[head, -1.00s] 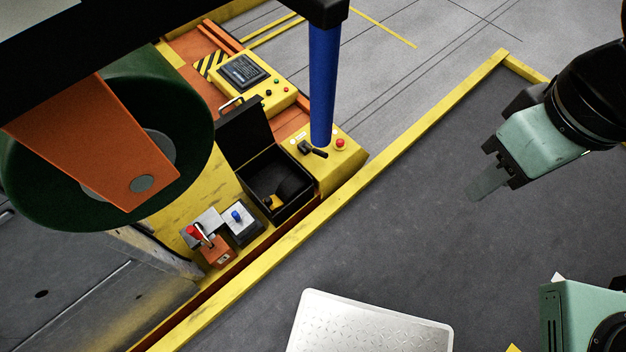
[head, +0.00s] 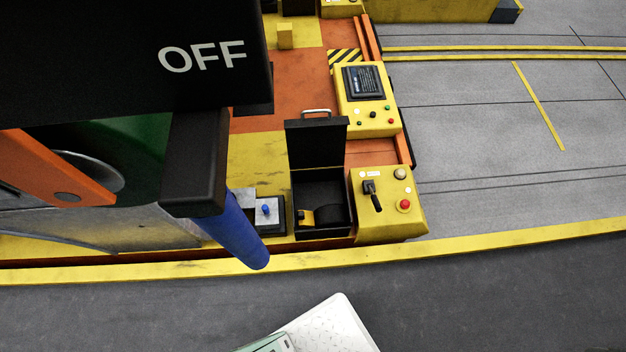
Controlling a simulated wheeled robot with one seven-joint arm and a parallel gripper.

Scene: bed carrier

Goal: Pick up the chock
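A small black and yellow piece, which looks like the chock (head: 328,213), lies inside an open black box (head: 318,234). The box's lid (head: 316,142) stands up at its back. The piece's yellow end is to the left and its dark part is hard to tell from the dark inside of the box. My gripper is not in view, so its state and its place relative to the box do not show.
A yellow control box (head: 388,213) with a black lever and red button stands right of the black box. A blue post (head: 236,228) and a black OFF panel (head: 130,60) block the left. A yellow curb (head: 480,242) runs in front; grey floor (head: 480,300) nearby is clear.

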